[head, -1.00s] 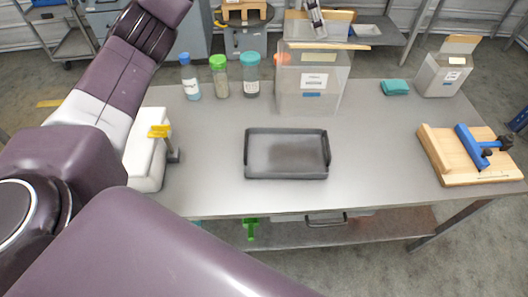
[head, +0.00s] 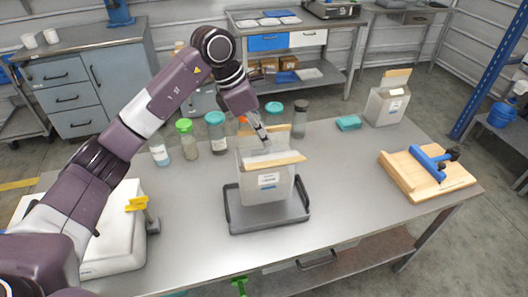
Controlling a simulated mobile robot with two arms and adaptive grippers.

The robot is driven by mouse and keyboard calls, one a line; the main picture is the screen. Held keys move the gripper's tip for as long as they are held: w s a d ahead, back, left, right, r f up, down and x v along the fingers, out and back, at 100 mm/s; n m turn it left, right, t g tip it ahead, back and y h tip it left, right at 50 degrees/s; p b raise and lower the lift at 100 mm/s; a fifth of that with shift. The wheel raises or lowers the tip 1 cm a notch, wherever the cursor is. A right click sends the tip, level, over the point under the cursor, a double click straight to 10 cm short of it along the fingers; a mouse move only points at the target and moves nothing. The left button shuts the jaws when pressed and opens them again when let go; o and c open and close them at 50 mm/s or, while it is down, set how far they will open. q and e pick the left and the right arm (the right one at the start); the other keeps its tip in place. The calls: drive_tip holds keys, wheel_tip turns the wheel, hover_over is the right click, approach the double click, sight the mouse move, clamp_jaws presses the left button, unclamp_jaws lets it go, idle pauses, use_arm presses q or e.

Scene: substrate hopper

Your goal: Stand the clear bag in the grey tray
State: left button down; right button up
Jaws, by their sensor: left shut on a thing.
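The clear bag (head: 264,186), see-through with a white-and-blue label and a tan strip along its top, is upright over the grey tray (head: 268,222). Its lower edge appears within the tray rim; I cannot tell whether it rests on the tray floor. My left gripper (head: 264,138) comes down from above and behind and is shut on the bag near its top; the fingertips are partly hidden by the bag. The tray lies flat on the steel table. My right gripper is not in view.
Capped jars, such as a green-capped one (head: 188,143), stand behind the tray. A white device (head: 118,240) with a yellow lever is at left. Table between is clear.

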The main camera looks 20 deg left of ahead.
sight(261, 147)
use_arm(q)
wheel_tip(261, 147, down, 2)
drive_tip(key=shift+w+d+f, duration=0.1)
drive_tip(key=shift+f, duration=0.1)
wheel_tip(261, 147, down, 3)
drive_tip(key=shift+f+p, duration=0.2)
drive_tip(key=shift+p, duration=0.4)
drive_tip(key=shift+f, duration=0.25)
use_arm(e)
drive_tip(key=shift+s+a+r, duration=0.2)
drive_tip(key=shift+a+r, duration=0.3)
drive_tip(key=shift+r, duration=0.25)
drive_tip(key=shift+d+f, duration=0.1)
use_arm(q)
drive_tip(key=c, duration=2.6)
unclamp_jaws()
drive_tip(key=shift+f, duration=0.25)
drive_tip(key=o, duration=0.5)
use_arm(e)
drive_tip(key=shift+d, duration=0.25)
use_arm(q)
drive_tip(key=shift+r, duration=0.1)
